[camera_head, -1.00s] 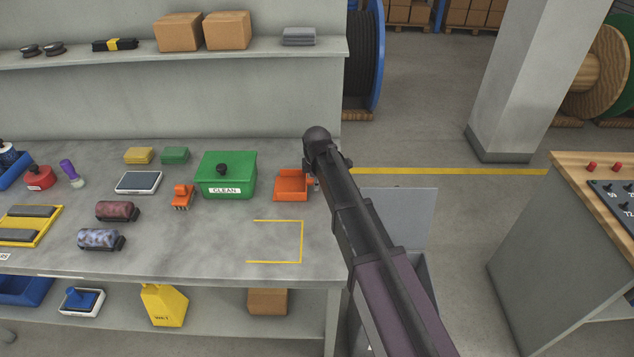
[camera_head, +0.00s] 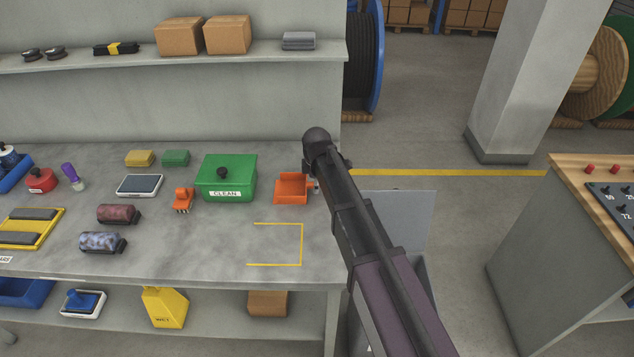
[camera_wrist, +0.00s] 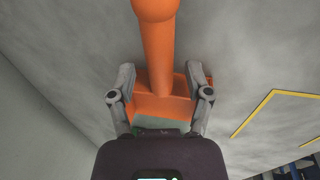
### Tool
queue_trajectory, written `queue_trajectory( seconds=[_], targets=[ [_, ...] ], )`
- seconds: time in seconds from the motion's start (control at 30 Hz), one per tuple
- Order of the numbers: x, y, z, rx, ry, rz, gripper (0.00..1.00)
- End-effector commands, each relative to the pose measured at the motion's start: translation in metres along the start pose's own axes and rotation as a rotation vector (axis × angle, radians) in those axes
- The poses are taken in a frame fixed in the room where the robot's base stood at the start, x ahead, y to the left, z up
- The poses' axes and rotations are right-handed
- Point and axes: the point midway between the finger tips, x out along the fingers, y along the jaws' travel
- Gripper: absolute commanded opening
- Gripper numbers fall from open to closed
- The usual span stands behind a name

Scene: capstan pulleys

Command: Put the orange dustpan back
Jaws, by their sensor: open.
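The orange dustpan (camera_head: 291,190) lies on the grey bench, right of the green box marked CLEAN. A yellow corner-line outline (camera_head: 302,244) is on the bench in front of it and is empty. My gripper (camera_head: 316,185) is at the dustpan's right side, mostly hidden by my arm in the head view. In the wrist view, the dustpan's orange handle (camera_wrist: 157,45) runs between the two spread fingers of my gripper (camera_wrist: 160,80). The fingers are open, one on each side, and a gap shows beside the handle.
The green box (camera_head: 228,178) stands close to the left of the dustpan, with an orange brush (camera_head: 183,200) further left. Bench surface around the yellow outline is clear. A shelf (camera_head: 180,56) runs above the back. A grey open-lidded bin (camera_head: 400,217) stands right of the bench.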

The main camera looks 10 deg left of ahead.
Motion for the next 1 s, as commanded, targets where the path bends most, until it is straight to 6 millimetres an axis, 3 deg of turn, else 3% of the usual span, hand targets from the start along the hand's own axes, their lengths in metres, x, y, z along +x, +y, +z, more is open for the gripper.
queue_trajectory(
  seconds=[1.0],
  targets=[
    [-0.089,0.0,0.0,0.0,0.0,0.0,0.65]
  ],
)
